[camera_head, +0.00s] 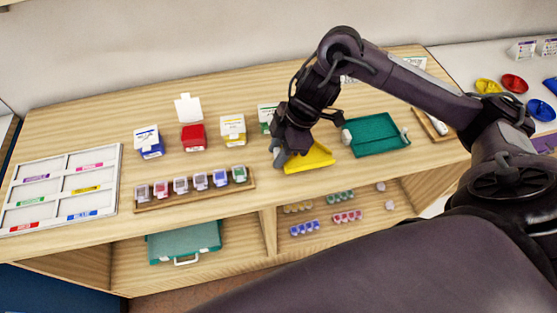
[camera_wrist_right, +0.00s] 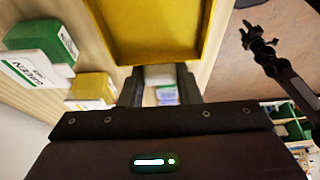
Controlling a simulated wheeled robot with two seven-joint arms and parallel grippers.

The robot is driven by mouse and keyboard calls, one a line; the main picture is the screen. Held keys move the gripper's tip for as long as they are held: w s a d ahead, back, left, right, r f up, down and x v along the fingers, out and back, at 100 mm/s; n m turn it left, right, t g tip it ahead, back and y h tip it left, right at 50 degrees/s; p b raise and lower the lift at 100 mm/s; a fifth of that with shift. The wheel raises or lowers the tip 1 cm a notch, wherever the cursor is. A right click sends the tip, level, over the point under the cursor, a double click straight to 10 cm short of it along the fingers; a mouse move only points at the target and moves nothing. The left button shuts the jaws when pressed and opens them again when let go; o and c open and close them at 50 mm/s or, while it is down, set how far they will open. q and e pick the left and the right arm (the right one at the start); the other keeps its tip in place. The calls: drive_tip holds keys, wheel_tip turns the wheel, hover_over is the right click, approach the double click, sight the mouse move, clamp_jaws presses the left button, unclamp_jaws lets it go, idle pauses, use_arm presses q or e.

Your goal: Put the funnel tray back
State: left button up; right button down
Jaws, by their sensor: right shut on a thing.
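A yellow funnel tray (camera_head: 312,157) is at the tip of my right gripper (camera_head: 281,153) near the front middle of the wooden table. In the right wrist view the yellow tray (camera_wrist_right: 150,30) fills the top middle, its near edge at the fingers of my right gripper (camera_wrist_right: 160,78), which is shut on it. The head view does not show clearly whether the tray touches the table. A black arm end, likely my left gripper (camera_wrist_right: 258,42), shows at the right of the wrist view, too small to tell its jaws.
A teal tray (camera_head: 376,134) lies close to the right. A wooden rack (camera_head: 195,197) with several small jars is left of the gripper. Blue (camera_head: 149,143), red (camera_head: 194,137) and yellow (camera_head: 233,129) boxes stand behind it. A white sorting board (camera_head: 58,190) lies far left.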

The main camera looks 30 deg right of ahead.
drive_tip(key=shift+f, duration=1.8)
drive_tip(key=shift+f+b, duration=0.2)
drive_tip(key=shift+b, duration=0.1)
drive_tip(key=c, duration=1.1)
unclamp_jaws()
drive_tip(key=shift+o, duration=0.2)
drive_tip(key=p+v, duration=0.2)
drive_tip(key=v, duration=1)
drive_tip(key=shift+r, duration=0.2)
drive_tip(key=shift+s, duration=0.1)
